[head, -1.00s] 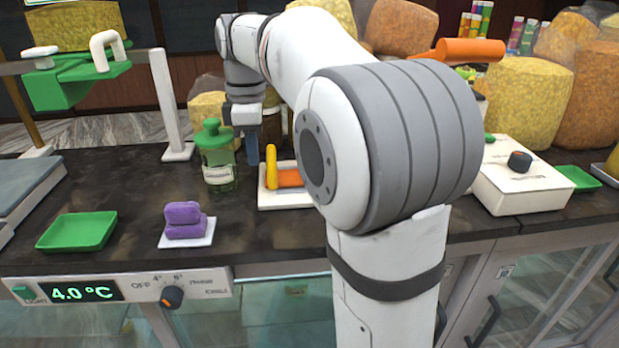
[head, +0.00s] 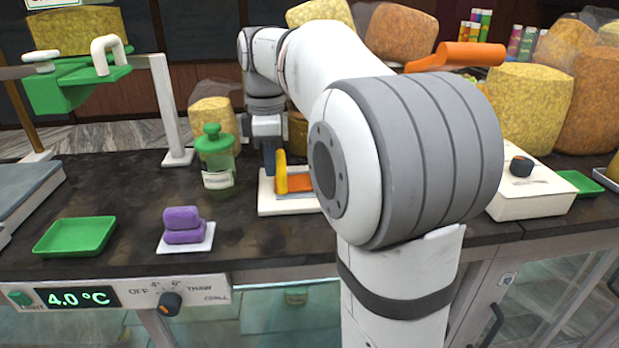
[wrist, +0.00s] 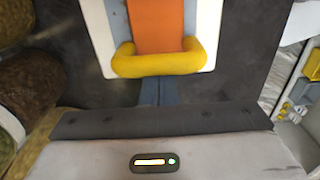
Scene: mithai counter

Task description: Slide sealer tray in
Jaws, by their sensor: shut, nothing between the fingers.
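The sealer tray is an orange slab (head: 299,184) with a yellow bar handle (head: 281,172) at its left end. It lies in a white base (head: 266,204) on the dark counter, its right part hidden behind my arm. In the wrist view the orange slab (wrist: 156,25) and the yellow handle (wrist: 158,60) sit between the white base's side rails (wrist: 205,25). My gripper (head: 269,162) is shut and empty, pointing down just left of the handle. In the wrist view its fingertips (wrist: 159,92) are right at the handle's outer side; contact is hard to tell.
A green-capped jar (head: 214,160) stands close left of my gripper. A purple block (head: 183,226) on a white pad and a green tray (head: 75,236) lie further left. A white box with a dark knob (head: 525,195) stands right of my arm.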

